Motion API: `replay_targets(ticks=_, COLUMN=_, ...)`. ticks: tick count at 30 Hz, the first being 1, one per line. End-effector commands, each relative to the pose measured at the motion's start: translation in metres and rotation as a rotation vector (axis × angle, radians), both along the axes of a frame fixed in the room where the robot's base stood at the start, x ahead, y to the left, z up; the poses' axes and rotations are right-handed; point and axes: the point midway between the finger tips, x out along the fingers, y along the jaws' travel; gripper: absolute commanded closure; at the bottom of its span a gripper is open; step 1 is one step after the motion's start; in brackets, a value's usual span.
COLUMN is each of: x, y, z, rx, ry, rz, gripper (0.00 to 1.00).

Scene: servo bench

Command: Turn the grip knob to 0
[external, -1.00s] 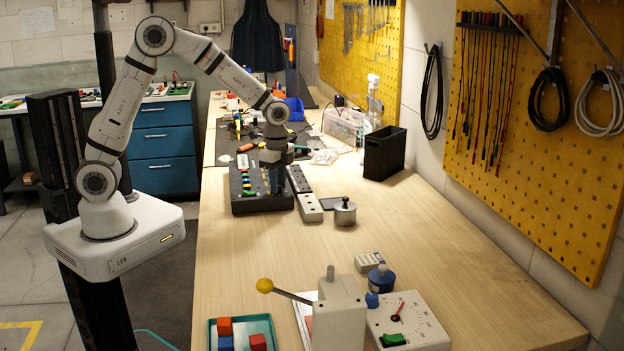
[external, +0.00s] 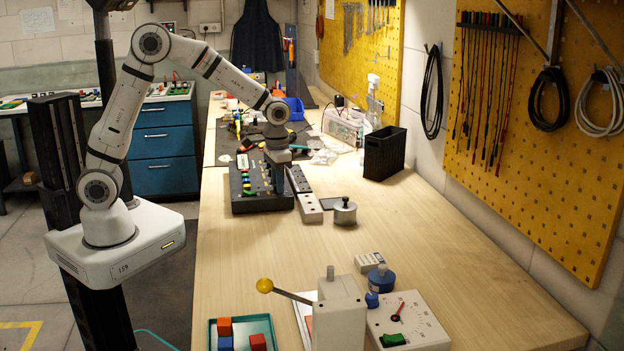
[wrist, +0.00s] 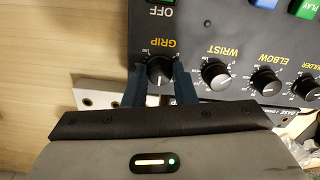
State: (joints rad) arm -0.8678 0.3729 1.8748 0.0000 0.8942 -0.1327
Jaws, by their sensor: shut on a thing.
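The grip knob (wrist: 159,71) is a round black dial under yellow GRIP lettering on the dark control box (wrist: 215,22), in the wrist view. My gripper (wrist: 159,80) is shut on it, with one blue-grey finger on each side. A white pointer line shows on the knob, roughly vertical in the picture; the fingers hide parts of the scale, and its exact reading is too small to tell. In the external view my gripper (external: 278,188) points down at the right part of the control box (external: 246,207), and the knob is hidden there.
The wrist knob (wrist: 215,75) and elbow knob (wrist: 266,82) stand close to the right of my gripper in the wrist view. A grey block with holes (external: 310,209) and a lidded metal pot (external: 345,212) are to the right of the box.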

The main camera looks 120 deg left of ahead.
Motion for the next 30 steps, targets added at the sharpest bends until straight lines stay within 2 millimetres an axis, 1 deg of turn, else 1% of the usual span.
replay_targets(ticks=30, x=-0.0003, y=0.0006, z=0.0005, rx=0.001, ry=-0.002, rz=0.966, gripper=0.99)
